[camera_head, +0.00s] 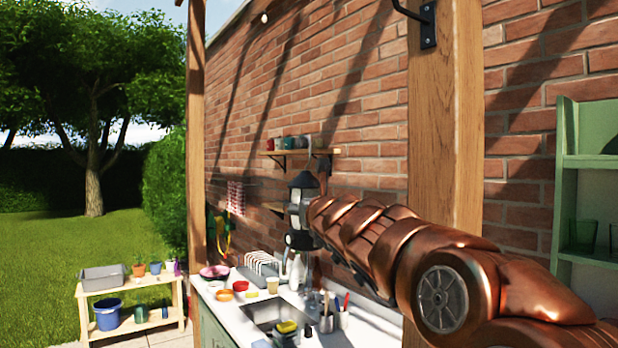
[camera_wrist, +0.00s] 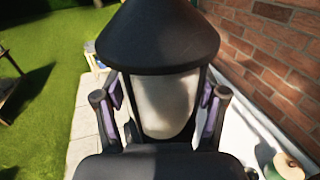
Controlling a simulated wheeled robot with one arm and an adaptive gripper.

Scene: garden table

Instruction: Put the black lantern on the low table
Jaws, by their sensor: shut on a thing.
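The black lantern (camera_head: 303,181) is held up in the air above the counter in the head view. It has a conical black top and a pale inside. In the wrist view the lantern (camera_wrist: 155,40) fills the middle, upright, with its dark base at the bottom. My gripper (camera_wrist: 160,98) is shut on it, one finger with a purple pad on each side. In the head view my gripper (camera_head: 305,212) is partly hidden by the lantern and my arm. A piece of brown furniture (camera_wrist: 10,78) shows at the wrist view's left edge; I cannot tell if it is the low table.
The white counter (camera_head: 240,307) below holds a sink (camera_head: 277,312), a dish rack (camera_head: 262,268), bowls and cups. A wooden bench (camera_head: 85,306) with pots and a blue bucket (camera_head: 108,314) stands on the left. Brick wall, posts and a green shelf (camera_head: 565,190) bound the right. Open lawn lies left.

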